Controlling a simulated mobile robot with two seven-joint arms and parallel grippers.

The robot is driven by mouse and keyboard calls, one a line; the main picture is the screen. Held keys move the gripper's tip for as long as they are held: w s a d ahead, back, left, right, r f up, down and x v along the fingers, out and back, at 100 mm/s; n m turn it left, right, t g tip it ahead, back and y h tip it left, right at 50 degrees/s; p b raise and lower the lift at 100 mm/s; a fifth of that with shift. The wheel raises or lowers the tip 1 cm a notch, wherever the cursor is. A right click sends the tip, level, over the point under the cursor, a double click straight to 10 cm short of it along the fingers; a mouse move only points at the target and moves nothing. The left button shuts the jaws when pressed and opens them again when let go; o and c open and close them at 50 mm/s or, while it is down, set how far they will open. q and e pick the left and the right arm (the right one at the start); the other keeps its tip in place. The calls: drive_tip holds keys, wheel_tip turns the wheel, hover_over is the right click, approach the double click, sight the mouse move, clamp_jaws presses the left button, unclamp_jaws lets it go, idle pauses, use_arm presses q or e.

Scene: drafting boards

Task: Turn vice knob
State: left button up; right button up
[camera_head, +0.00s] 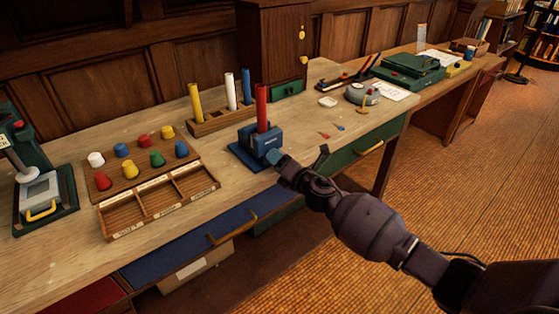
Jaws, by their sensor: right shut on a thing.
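A blue vice (249,154) stands on the wooden workbench, with a red rod (262,108) upright in its jaws. The vice knob (274,157) is on its front right side, facing my right arm, and is partly covered by the gripper. My right gripper (283,165) reaches in from the lower right and is shut on the knob. The fingertips are small and dark here, so the exact grip is hard to see. My left gripper is not in view.
A wooden rack (214,122) with yellow, white and blue rods stands behind the vice. Coloured knobs on a board and a compartment tray (143,217) are at left. A yellow drawer handle (372,147) juts from the bench front.

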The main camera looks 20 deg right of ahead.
drive_tip(key=n, duration=0.5)
drive_tip(key=shift+n, duration=0.4)
drive_tip(key=n, duration=0.2)
drive_tip(key=shift+n, duration=0.3)
drive_tip(key=n+p, duration=0.1)
drive_tip(key=n, duration=0.2)
drive_tip(key=shift+r+n, duration=0.1)
drive_tip(key=shift+n, duration=0.2)
drive_tip(key=n+p, duration=0.1)
drive_tip(key=n, duration=0.3)
drive_tip(key=shift+a+n, duration=0.1)
drive_tip(key=shift+n, duration=0.2)
drive_tip(key=n+p, duration=0.2)
drive_tip(key=n, duration=0.2)
drive_tip(key=n+p, duration=0.1)
drive_tip(key=n, duration=0.3)
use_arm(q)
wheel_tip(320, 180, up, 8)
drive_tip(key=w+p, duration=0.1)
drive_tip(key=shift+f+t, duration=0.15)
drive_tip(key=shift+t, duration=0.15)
use_arm(e)
drive_tip(key=shift+n, duration=1.4)
drive_tip(key=shift+f, duration=0.2)
drive_tip(key=shift+s, duration=0.1)
